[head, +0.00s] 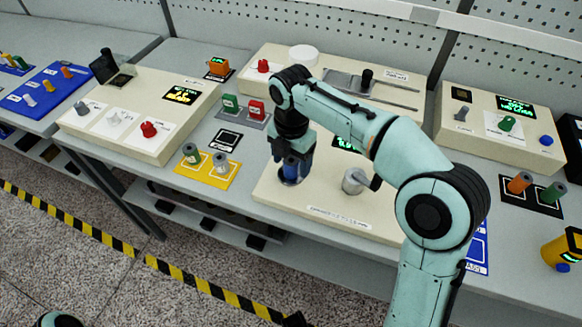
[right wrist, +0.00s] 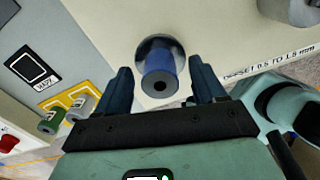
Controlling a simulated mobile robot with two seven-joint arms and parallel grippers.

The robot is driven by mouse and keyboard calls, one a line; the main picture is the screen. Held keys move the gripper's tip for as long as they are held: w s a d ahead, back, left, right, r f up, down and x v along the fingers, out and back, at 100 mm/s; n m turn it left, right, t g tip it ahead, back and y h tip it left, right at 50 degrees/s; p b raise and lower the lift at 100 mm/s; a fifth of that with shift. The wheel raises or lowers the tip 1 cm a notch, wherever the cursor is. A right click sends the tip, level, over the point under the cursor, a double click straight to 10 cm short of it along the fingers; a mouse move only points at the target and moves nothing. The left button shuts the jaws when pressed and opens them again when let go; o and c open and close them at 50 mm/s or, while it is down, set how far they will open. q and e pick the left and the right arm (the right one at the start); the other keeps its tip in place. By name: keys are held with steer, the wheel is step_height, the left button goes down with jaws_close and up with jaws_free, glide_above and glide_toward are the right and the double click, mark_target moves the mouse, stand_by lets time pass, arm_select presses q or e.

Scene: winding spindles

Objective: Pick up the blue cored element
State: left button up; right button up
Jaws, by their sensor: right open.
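The blue cored element (head: 291,171) stands on a round metal seat at the left of the front cream panel (head: 330,194). In the right wrist view the blue cored element (right wrist: 160,74) shows its end with a dark central hole, facing the camera. My right gripper (head: 291,155) is over it from above; in the right wrist view its open fingers (right wrist: 160,68) stand on either side of the element, with gaps visible. In the head view the gripper hides the element's upper part.
A grey cylinder (head: 353,181) stands on the same panel, right of the element. A yellow mat (head: 208,179) with green and grey cored pieces lies to the left. A red and a green block (head: 256,108) stand behind. My right arm covers part of the panel.

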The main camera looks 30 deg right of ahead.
steer(key=shift+f, duration=0.25)
steer(key=c, duration=1.2)
